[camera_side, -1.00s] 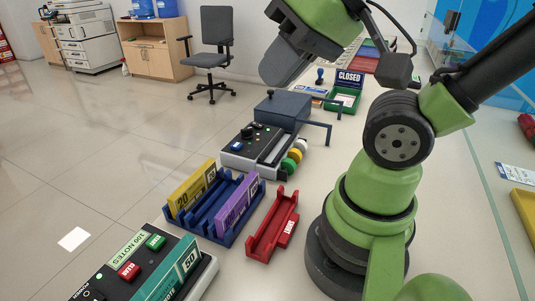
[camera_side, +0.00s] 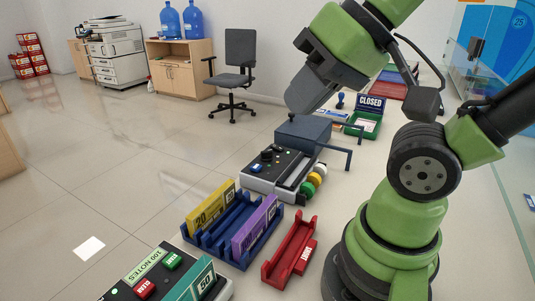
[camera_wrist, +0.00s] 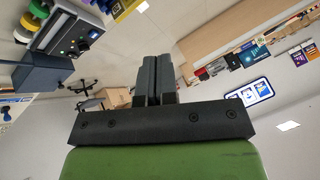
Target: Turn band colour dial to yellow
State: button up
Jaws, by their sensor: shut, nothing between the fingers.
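The banding machine (camera_side: 258,185) is a grey and black unit beyond the blue rack in the side view. A small black dial (camera_side: 267,155) stands on its dark top panel; its pointer is too small to read. The machine also shows at upper left in the wrist view (camera_wrist: 66,24), with a knob on its panel (camera_wrist: 83,46). White, green and yellow band rolls (camera_side: 314,180) hang at its right side. My gripper (camera_side: 296,108) is shut and empty, in the air above the blue-grey box and apart from the dial. Its closed fingers show in the wrist view (camera_wrist: 157,62).
The blue-grey box (camera_side: 302,132) with a bent arm stands behind the dial. A blue rack (camera_side: 215,250) holds yellow and purple note bundles. A red tray (camera_side: 290,252) lies to its right. A note counter (camera_side: 150,280) is nearest the camera. A CLOSED sign (camera_side: 370,103) stands behind.

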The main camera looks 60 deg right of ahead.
jog(key=o, duration=0.3)
jog(key=shift+w, duration=0.1)
jog(key=o, duration=0.8)
jog(key=shift+w+d+r+g, duration=0.15)
jog(key=shift+w+d+r, duration=0.15)
jog(key=shift+w, duration=0.35)
jog(key=shift+w+d+r+g, duration=0.15)
jog(key=shift+w+d+r, duration=0.1)
jog(key=shift+w, duration=0.35)
jog(key=shift+c, duration=0.2)
jog(key=m+g+h, duration=0.2)
jog(key=m+g, duration=0.2)
jog(key=g, duration=0.3)
send_over(267, 151)
notch_tip(267, 151, down, 16)
notch_tip(267, 151, down, 10)
jog(key=shift+w+f, duration=0.1)
jog(key=shift+f, duration=0.05)
jog(key=c, duration=0.9)
